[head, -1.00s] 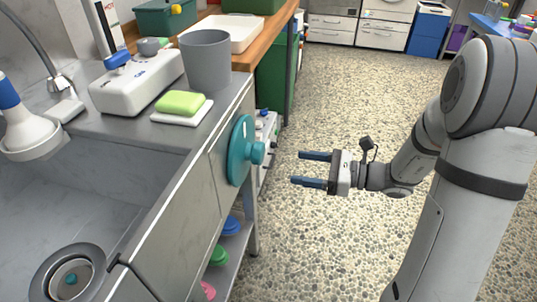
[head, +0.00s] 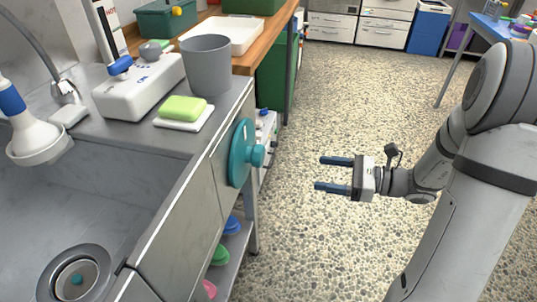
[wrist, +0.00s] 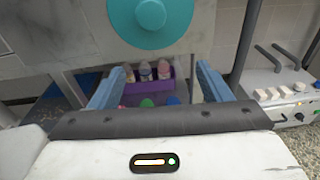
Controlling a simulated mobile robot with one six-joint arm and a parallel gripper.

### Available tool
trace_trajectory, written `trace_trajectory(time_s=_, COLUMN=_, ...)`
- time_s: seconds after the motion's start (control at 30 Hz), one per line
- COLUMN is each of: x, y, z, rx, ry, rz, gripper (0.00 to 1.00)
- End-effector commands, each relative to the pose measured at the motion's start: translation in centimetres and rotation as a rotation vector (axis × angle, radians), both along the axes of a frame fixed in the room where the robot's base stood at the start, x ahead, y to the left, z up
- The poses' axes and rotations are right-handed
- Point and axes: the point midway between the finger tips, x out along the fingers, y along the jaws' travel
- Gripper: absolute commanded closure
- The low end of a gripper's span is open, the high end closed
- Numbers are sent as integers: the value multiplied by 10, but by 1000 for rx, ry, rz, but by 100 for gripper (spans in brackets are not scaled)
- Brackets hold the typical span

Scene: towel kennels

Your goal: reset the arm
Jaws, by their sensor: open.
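My gripper (head: 335,174) hangs over the pebbled floor to the right of the grey sink counter. Its two blue fingers are apart, point left toward the counter's side, and have nothing between them. In the wrist view my gripper (wrist: 158,90) also shows open fingers, with the counter's end and a shelf beyond. The teal round disc (head: 241,152) with a knob is on the counter's side, left of my gripper and apart from it; it also shows at the top of the wrist view (wrist: 135,22).
On the counter are a grey bin (head: 206,66), a green sponge (head: 183,108) and a white device (head: 140,88). A purple tray (wrist: 148,88) with bottles stands on the low shelf. A white box with pegs (wrist: 285,100) is at right. The floor around my gripper is clear.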

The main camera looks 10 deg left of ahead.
Motion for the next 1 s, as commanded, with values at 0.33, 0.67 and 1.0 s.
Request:
trace_trajectory(time_s=0.33, x=-4, y=-22, z=2, rx=0, ry=0, rz=0, gripper=29)
trace_trajectory(time_s=0.67, x=-4, y=-21, z=2, rx=0, ry=-1, rz=1, gripper=29)
trace_trajectory(time_s=1.0, x=-62, y=10, z=81, rx=-310, ry=-189, rz=291, gripper=29)
